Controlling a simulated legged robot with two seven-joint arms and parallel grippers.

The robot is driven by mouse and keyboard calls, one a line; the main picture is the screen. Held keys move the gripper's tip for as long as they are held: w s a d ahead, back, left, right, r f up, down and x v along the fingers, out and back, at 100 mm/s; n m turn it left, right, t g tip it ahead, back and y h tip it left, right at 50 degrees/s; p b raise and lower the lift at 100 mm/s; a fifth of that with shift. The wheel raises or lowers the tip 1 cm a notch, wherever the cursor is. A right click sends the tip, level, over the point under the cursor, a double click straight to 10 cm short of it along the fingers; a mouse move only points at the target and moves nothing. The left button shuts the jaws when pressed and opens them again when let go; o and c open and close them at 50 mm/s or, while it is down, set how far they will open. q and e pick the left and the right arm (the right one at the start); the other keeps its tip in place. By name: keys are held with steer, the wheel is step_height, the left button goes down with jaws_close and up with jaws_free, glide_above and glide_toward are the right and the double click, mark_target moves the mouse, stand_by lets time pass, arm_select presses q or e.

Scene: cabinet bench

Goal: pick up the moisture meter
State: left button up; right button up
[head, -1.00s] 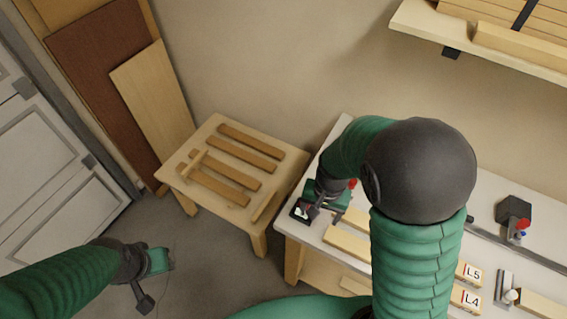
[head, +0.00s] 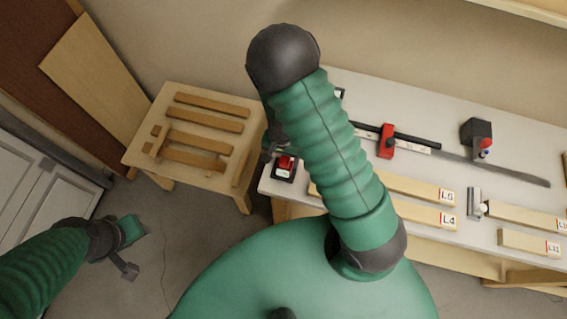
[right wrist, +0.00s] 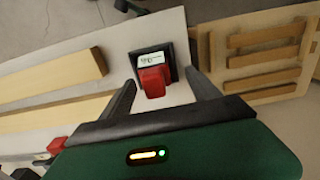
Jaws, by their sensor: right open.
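The moisture meter (head: 285,167) is a small dark device with a red part and a pale display. It lies at the left end of the white bench. In the right wrist view the meter (right wrist: 152,76) sits ahead of my right gripper (right wrist: 160,80), between the lines of its two spread fingers. The gripper is open and empty. In the head view my right arm hides most of that gripper (head: 268,148), just up and left of the meter. My left gripper (head: 130,250) hangs over the floor at the lower left, away from the bench; its jaw gap is unclear.
The white bench (head: 460,165) carries labelled wooden strips (head: 425,213), a red and black clamp (head: 387,142) and a dark block with a red knob (head: 478,138). A low wooden table (head: 150,110) with several slats stands left of the bench, with a gap between.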

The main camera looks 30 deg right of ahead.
mark_target(284, 166)
steer(key=f, duration=0.1)
steer(key=s+f, duration=0.1)
steer(key=f, duration=0.1)
steer(key=shift+s+f, duration=0.1)
steer(key=shift+f, duration=0.05)
steer(key=shift+d+f, duration=0.1)
steer(key=shift+d, duration=0.05)
steer(key=c, duration=0.4)
jaws_close()
